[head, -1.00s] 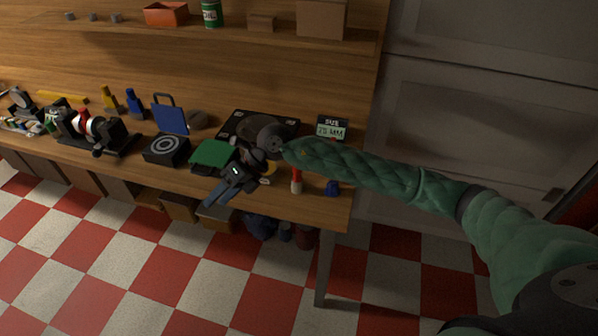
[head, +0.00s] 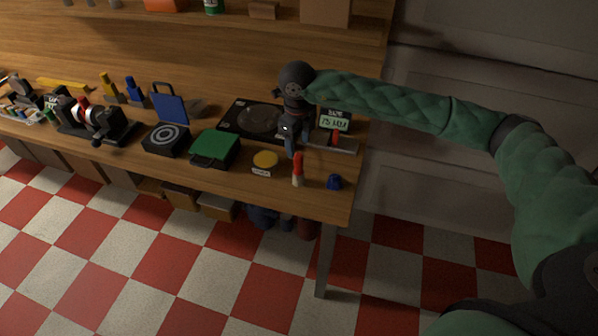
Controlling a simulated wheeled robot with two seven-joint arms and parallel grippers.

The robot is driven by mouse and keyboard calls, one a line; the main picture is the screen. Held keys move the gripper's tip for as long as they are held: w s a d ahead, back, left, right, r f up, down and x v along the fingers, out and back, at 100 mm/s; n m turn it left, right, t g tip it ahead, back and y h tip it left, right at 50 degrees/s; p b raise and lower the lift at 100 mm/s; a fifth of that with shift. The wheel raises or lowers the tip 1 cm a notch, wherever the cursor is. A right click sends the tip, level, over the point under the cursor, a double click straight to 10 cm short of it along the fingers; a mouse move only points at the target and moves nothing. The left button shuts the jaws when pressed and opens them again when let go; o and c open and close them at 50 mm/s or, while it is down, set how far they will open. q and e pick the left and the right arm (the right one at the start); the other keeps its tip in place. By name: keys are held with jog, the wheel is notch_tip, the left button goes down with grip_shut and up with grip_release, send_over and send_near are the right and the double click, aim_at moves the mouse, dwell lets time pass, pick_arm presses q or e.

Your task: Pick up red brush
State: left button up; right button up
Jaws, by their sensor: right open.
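The red brush (head: 298,168) is near the front right of the workbench, its red end up and a pale end below. My right gripper (head: 290,152) hangs just behind and slightly left of the brush's red end in the picture, fingers pointing down. It is open, with nothing seen between its fingers. Whether it touches the brush is too small to tell. My left gripper is not in view.
A yellow-lidded tin (head: 265,160) and a green case (head: 215,146) are to the left. A black turntable-like unit (head: 238,122) and a small display sign (head: 334,120) stand behind. The bench's front right corner is clear.

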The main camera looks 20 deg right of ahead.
aim_at(298, 154)
pick_arm(q)
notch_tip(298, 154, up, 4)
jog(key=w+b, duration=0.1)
jog(key=b, duration=0.1)
pick_arm(e)
notch_tip(298, 154, down, 2)
jog(key=shift+f, duration=0.1)
jog(key=shift+s+f+p, duration=0.1)
jog(key=shift+f+p, duration=0.7)
jog(key=shift+f, duration=0.3)
notch_tip(298, 154, down, 4)
jog(key=p, duration=0.3)
jog(key=shift+s, duration=0.15)
jog(key=shift+f, duration=0.7)
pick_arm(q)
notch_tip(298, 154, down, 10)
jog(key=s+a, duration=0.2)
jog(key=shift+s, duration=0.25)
pick_arm(e)
jog(key=c, duration=1.1)
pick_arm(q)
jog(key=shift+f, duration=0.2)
pick_arm(e)
jog(key=shift+r, duration=0.15)
